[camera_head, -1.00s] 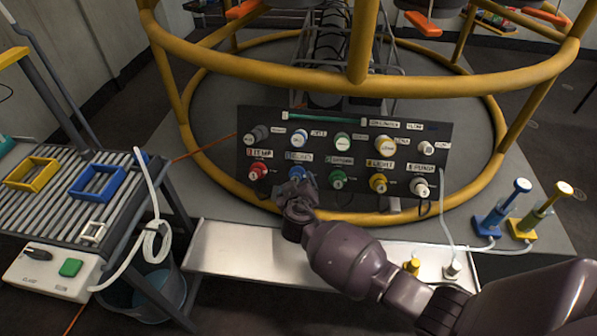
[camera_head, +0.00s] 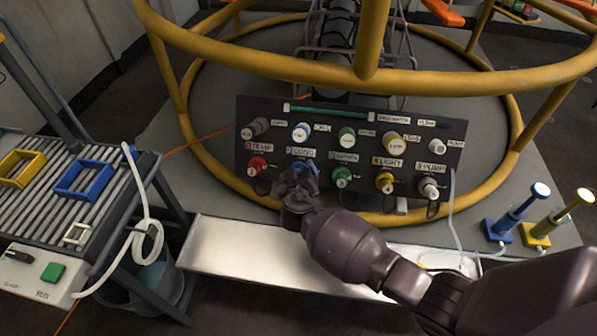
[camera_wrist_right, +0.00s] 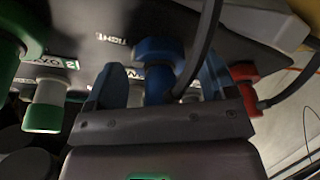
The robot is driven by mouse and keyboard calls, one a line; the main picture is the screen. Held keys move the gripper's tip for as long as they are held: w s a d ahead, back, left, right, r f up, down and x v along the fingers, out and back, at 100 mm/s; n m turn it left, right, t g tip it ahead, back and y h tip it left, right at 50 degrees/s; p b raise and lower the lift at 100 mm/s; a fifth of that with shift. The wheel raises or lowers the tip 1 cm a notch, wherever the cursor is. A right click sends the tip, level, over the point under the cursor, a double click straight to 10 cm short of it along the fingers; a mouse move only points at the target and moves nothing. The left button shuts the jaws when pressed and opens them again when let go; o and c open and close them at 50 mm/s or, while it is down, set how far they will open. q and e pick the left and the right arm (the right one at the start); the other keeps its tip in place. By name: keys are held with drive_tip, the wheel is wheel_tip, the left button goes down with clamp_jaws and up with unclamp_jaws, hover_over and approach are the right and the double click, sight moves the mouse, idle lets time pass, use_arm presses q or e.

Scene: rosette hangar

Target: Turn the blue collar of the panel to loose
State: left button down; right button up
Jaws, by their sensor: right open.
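The dark panel (camera_head: 222,140) stands tilted inside the yellow ring frame, with two rows of coloured collars and labels. The blue collar (camera_head: 306,166) of the lower row sits between the red and green ones, partly hidden by my right gripper (camera_head: 298,178). In the right wrist view the blue collar (camera_wrist_right: 157,50) shows between the two fingers of my open right gripper (camera_wrist_right: 160,82). I cannot tell whether the fingers touch the collar. My left gripper is out of view.
A red collar (camera_head: 257,165) and a green collar (camera_head: 341,177) flank the blue one closely. Dark cables hang near the collars. A white tray (camera_head: 235,248) lies below the panel. A slatted bench (camera_head: 60,215) stands at left; blue and yellow plungers stand at right.

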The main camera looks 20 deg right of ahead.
drive_tip(key=c, duration=0.9)
drive_tip(key=shift+c, duration=0.2)
